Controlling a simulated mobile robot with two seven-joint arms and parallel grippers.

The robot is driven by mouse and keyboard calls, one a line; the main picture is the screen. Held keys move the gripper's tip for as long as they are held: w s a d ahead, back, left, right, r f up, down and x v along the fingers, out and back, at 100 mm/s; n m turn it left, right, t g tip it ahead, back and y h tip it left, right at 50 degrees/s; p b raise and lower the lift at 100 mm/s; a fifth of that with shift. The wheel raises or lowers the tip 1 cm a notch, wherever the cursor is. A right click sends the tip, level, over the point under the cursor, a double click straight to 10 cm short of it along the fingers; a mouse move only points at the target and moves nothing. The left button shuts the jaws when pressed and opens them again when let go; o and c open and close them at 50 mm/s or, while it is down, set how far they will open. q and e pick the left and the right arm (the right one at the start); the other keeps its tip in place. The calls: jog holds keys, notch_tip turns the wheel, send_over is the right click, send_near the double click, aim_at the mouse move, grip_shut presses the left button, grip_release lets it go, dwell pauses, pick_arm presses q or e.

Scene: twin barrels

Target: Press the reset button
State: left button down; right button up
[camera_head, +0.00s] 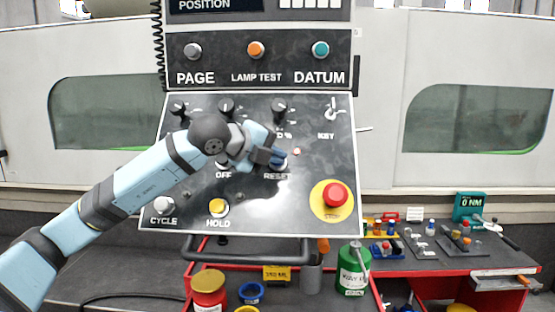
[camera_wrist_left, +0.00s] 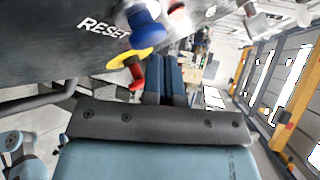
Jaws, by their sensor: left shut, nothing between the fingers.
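The reset button (camera_wrist_left: 140,17), a blue cap in a pale collar, stands out from the dark panel next to the RESET label in the left wrist view. In the head view the label (camera_head: 277,176) is readable, and the button above it is mostly hidden by my left gripper. My left gripper (camera_head: 276,156) is shut and empty, with its tip in front of the panel at the button. In the left wrist view its blue fingers (camera_wrist_left: 165,68) lie close together, apart from the button in the picture. Contact cannot be told. My right gripper is not in view.
The control panel (camera_head: 260,205) is tilted, with a red stop button (camera_head: 335,195) on a yellow disc to the right. A yellow HOLD button (camera_head: 218,207) and a white CYCLE button (camera_head: 163,205) sit lower left. Knobs line the upper row. A red cart (camera_head: 435,266) stands below.

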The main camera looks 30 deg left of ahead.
pick_arm(q)
jog(key=shift+w+a+f+b, duration=0.25)
jog(key=shift+w+f+b, duration=0.1)
jog(key=shift+b, duration=0.1)
dwell(0.5)
jog(key=shift+s+d+r, duration=0.1)
jog(key=shift+r, duration=0.05)
jog(key=shift+s+d+r, duration=0.3)
jog(key=shift+s+r, duration=0.15)
jog(key=shift+s, duration=0.05)
dwell(0.3)
jog(key=shift+s+d+r, duration=0.55)
jog(key=shift+s+r, duration=0.2)
jog(key=shift+s, duration=0.1)
jog(key=shift+s+d+r, duration=0.5)
jog(key=shift+s+r, duration=0.25)
jog(key=shift+s, duration=0.1)
